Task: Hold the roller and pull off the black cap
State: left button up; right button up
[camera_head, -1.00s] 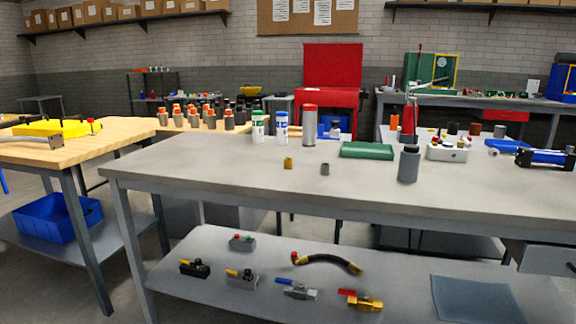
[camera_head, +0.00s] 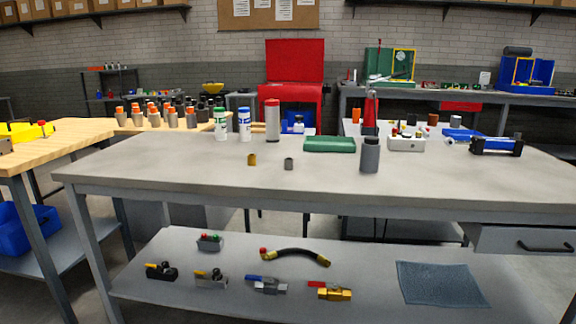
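A grey cylinder with a darker, near-black top (camera_head: 370,154) stands upright on the grey workbench (camera_head: 200,170), right of its middle; it looks like the roller with the black cap (camera_head: 371,140). The cap sits on its top. Several similar grey cylinders with orange or black tops (camera_head: 172,117) stand on a wooden table at the back left. Neither of my grippers is in view.
A green box (camera_head: 329,144), a tall grey cylinder with a red top (camera_head: 272,121), two white bottles, and two small fittings stand on the bench. A white valve block (camera_head: 406,141) and a blue-black cylinder unit (camera_head: 496,146) lie right. The bench front is clear.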

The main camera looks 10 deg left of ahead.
aim_at(370, 157)
jog(key=i+l+u, duration=0.15)
jog(key=i+l, duration=0.2)
jog(key=i+l+u, duration=0.15)
jog(key=i+l, duration=0.2)
jog(key=l, duration=0.2)
